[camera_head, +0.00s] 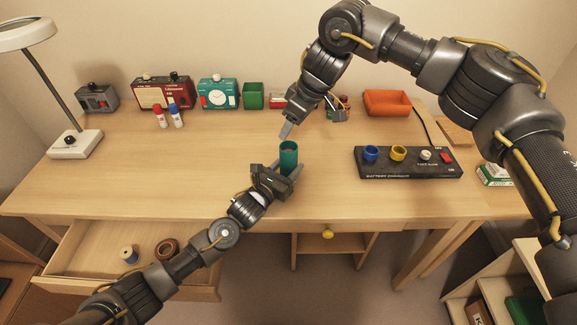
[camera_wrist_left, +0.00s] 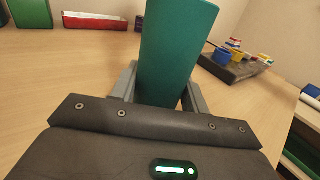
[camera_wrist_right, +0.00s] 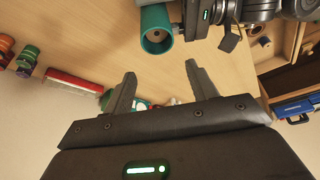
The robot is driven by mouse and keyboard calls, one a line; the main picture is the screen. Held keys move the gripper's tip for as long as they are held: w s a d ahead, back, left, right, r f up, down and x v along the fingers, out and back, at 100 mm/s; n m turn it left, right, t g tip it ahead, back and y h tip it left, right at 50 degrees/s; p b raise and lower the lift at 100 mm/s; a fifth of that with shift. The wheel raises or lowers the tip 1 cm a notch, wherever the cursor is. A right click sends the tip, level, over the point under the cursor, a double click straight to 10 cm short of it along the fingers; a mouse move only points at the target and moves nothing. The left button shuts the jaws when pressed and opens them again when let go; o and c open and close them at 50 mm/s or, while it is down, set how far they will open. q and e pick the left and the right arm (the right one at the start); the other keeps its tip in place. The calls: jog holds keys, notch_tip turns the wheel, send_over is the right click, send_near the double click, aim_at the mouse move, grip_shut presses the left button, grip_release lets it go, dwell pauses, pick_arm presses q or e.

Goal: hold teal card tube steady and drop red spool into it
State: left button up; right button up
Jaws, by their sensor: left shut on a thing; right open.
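The teal card tube (camera_head: 289,155) stands upright on the desk near its front edge. My left gripper (camera_head: 286,169) is shut around its lower part; the left wrist view shows the tube (camera_wrist_left: 175,55) between both fingers. My right gripper (camera_head: 312,124) is open and empty, above the desk behind the tube. In the right wrist view the tube's open mouth (camera_wrist_right: 157,40) lies beyond the fingers (camera_wrist_right: 160,85); its inside is too dim to read. Small red and green pieces (camera_head: 344,101), perhaps spools, stand partly hidden behind my right gripper. I cannot tell which is the red spool.
A black panel (camera_head: 408,172) with blue and yellow cups stands to the right. An open drawer (camera_head: 90,262) lies front left. Desk left of the tube is clear.

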jog(key=v, duration=0.8)
jog(key=shift+r, duration=0.3)
pick_arm(q)
jog(key=o, duration=1.1)
jog(key=shift+c, duration=0.2)
jog(key=v, duration=1.2)
jog(key=shift+f, duration=0.1)
pick_arm(e)
jog(key=shift+s+d, duration=0.1)
